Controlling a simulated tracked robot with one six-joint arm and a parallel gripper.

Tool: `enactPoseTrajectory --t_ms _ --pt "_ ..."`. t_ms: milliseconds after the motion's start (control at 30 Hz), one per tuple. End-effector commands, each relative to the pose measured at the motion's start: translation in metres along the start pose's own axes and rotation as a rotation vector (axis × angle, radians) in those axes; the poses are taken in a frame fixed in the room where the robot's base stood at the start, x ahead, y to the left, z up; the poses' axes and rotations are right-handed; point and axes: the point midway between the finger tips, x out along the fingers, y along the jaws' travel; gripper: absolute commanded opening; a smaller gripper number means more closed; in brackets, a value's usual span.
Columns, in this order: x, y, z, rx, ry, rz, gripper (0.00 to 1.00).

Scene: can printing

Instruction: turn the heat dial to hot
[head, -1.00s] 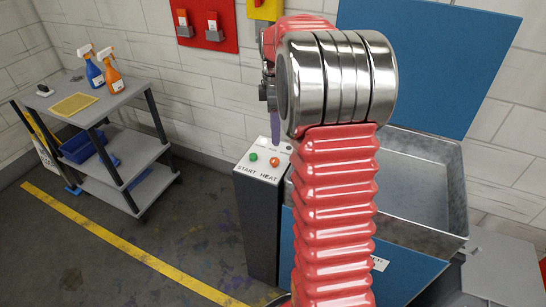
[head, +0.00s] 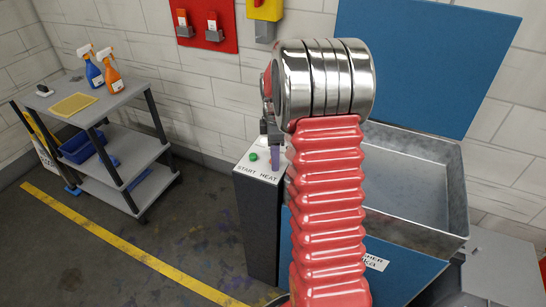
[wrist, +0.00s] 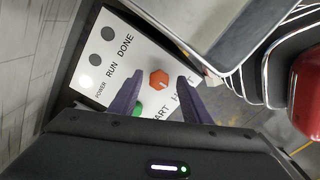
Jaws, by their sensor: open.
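The heat dial (wrist: 158,79) is an orange-red hexagonal knob with a pale mark toward its right side in the wrist view. It sits on the white top of the control panel (wrist: 123,55), which also shows in the head view (head: 247,168). My gripper (wrist: 157,82) is open, with one purple finger on each side of the dial. I cannot tell whether the fingers touch it. In the head view my gripper (head: 275,153) is over the panel and mostly hides the dial. Part of the HEAT lettering is hidden by a finger in the wrist view.
A green start button (head: 253,157) is left of the dial; in the wrist view the button (wrist: 138,109) is close to the left finger. An open metal tub (head: 425,190) with a blue lid stands right of the panel. A grey cart (head: 75,115) holds spray bottles.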

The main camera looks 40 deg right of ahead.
Motion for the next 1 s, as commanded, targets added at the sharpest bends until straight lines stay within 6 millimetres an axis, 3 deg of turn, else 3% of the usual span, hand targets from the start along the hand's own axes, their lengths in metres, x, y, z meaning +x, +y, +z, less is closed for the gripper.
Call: enactPoseTrajectory --t_ms 133,700,733,1000 --pt "-0.0002 -0.0001 -0.0001 0.000 0.000 0.000 0.43" --pt "-0.0003 -0.0010 -0.0004 -0.001 0.000 -0.003 0.03" --pt "-0.0008 -0.0073 -0.0099 -0.004 0.000 -0.003 0.02" --pt "0.0005 -0.0030 -0.0004 0.022 0.000 -0.009 0.02"
